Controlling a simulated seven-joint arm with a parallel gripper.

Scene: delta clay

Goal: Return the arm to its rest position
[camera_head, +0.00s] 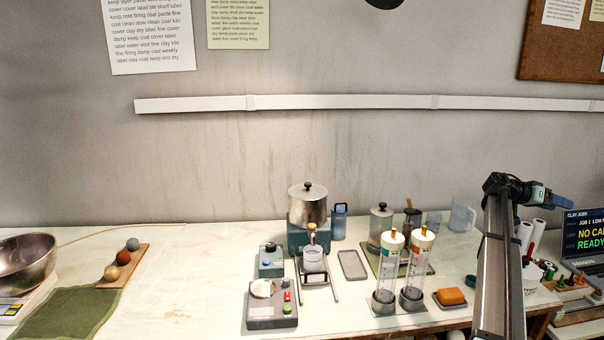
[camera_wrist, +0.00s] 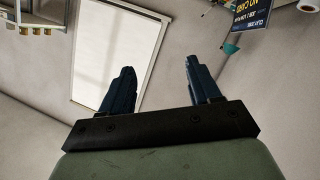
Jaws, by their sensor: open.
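My gripper (camera_head: 550,197) is raised at the right of the head view, above the bench and in front of the wall, at the end of my dark arm. It points right, toward the laptop side. In the wrist view my gripper (camera_wrist: 160,90) shows two blue fingers spread wide apart with nothing between them. The wrist view looks out at the wall, a white panel and a tilted screen, so no bench object is near the fingertips.
Two clear cylinders (camera_head: 388,270) with white caps and an orange block (camera_head: 450,296) stand left of my arm. A laptop (camera_head: 585,240) is at the right. A metal pot (camera_head: 307,205) stands mid-bench; a steel bowl (camera_head: 25,262) is far left. The left-middle bench is mostly clear.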

